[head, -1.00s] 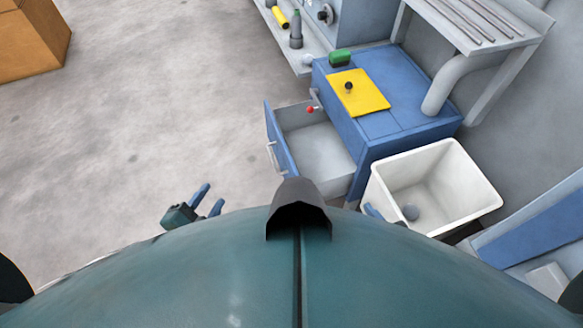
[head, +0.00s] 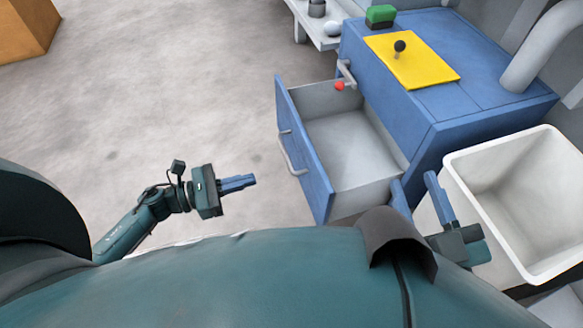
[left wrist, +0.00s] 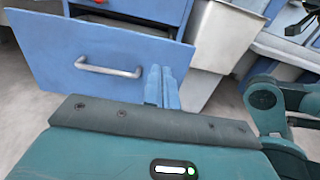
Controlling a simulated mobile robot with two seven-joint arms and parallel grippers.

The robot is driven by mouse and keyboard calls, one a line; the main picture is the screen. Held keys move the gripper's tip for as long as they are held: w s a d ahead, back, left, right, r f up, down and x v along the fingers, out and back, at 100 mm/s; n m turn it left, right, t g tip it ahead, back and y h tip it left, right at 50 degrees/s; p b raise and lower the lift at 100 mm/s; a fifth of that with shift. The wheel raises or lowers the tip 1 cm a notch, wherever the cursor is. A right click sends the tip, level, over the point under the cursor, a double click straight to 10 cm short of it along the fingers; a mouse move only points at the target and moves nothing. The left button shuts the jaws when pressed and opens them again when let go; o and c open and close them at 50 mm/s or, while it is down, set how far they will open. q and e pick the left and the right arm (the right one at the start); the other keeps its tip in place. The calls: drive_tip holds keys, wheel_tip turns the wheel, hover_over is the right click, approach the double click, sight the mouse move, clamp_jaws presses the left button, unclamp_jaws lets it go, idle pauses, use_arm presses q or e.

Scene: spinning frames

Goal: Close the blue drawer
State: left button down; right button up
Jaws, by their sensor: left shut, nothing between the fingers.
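The blue drawer (head: 310,165) is pulled out of the blue cabinet (head: 470,115); its pale interior shows empty. Its front carries a grey bar handle (head: 290,155). My left gripper (head: 254,181) is shut and empty, left of the drawer front with a gap between them, fingers pointing towards it. In the left wrist view the drawer front (left wrist: 105,50) faces me, and the shut fingers (left wrist: 162,72) overlap its right part. My right gripper (head: 436,190) is between the cabinet and the white bin, partly hidden by my body; its jaw opening is unclear.
A white bin (head: 465,205) stands right of the cabinet, close to my right gripper. On the cabinet top are a yellow sheet (head: 415,65) with a black knob and a green block (head: 380,16). A red ball-ended lever (head: 340,86) sits by the drawer.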

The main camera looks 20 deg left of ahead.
sight(315, 163)
use_arm(q)
drive_tip(key=b+x, duration=0.1)
drive_tip(key=x, duration=1.2)
drive_tip(key=shift+w+d, duration=0.2)
drive_tip(key=shift+d, duration=0.15)
use_arm(e)
drive_tip(key=shift+a, duration=0.1)
use_arm(q)
drive_tip(key=shift+d+r+b, duration=0.1)
drive_tip(key=shift+b, duration=0.2)
